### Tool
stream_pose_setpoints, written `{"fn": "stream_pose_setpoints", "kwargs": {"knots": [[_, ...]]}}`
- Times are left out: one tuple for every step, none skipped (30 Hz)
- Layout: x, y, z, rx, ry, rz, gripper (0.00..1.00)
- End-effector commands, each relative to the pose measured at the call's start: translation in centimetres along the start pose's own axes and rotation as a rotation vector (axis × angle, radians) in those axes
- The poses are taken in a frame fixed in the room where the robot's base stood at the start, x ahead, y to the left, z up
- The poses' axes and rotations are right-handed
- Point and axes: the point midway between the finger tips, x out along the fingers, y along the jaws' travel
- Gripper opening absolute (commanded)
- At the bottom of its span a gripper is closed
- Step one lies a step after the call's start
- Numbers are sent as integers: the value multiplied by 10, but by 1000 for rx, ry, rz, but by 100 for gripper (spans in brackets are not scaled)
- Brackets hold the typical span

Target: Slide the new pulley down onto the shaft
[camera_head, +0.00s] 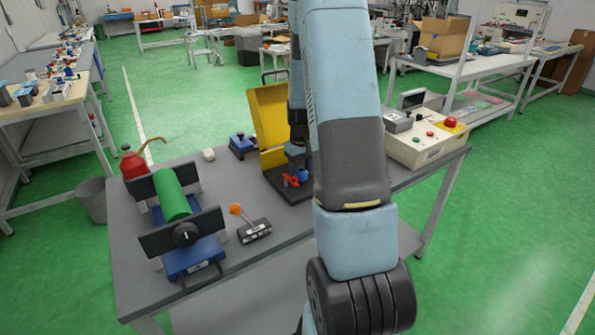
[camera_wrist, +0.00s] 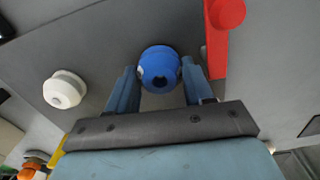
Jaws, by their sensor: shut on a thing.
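The blue pulley (camera_wrist: 160,58) is between my gripper's two fingers (camera_wrist: 158,88) in the wrist view, and my gripper is shut on it. A dark round hole shows in the pulley's near face. In the head view a small blue part (camera_head: 304,174), likely the same pulley, shows low beside my arm, over the dark base (camera_head: 288,190) of the yellow-guarded machine. I cannot make out the shaft. The pulley, my gripper or my arm may hide it. I cannot tell whether the pulley touches the shaft.
A yellow guard (camera_head: 268,112) stands behind the gripper. A red handle (camera_wrist: 222,40) is close right of it. A white spool-like part (camera_wrist: 65,90) lies left. The table also holds a green roll (camera_head: 171,194), an orange-knobbed lever (camera_head: 237,210) and a control box (camera_head: 427,143).

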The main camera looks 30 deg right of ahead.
Motion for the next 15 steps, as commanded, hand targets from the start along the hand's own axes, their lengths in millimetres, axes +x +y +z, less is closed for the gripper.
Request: {"fn": "stream_pose_setpoints", "kwargs": {"knots": [[1, 0, 0, 0, 0, 0, 21], [2, 0, 0, 0, -1, 0, 21], [2, 0, 0, 0, 0, 0, 21], [3, 0, 0, 0, 0, 0, 21], [3, 0, 0, 0, 0, 0, 21], [4, 0, 0, 0, 0, 0, 21], [4, 0, 0, 0, 0, 0, 21], [5, 0, 0, 0, 0, 0, 21], [6, 0, 0, 0, 0, 0, 21], [6, 0, 0, 0, 0, 0, 21], [6, 0, 0, 0, 0, 0, 21], [7, 0, 0, 0, 0, 0, 21], [8, 0, 0, 0, 0, 0, 21], [8, 0, 0, 0, 0, 0, 21], [8, 0, 0, 0, 0, 0, 21]]}}
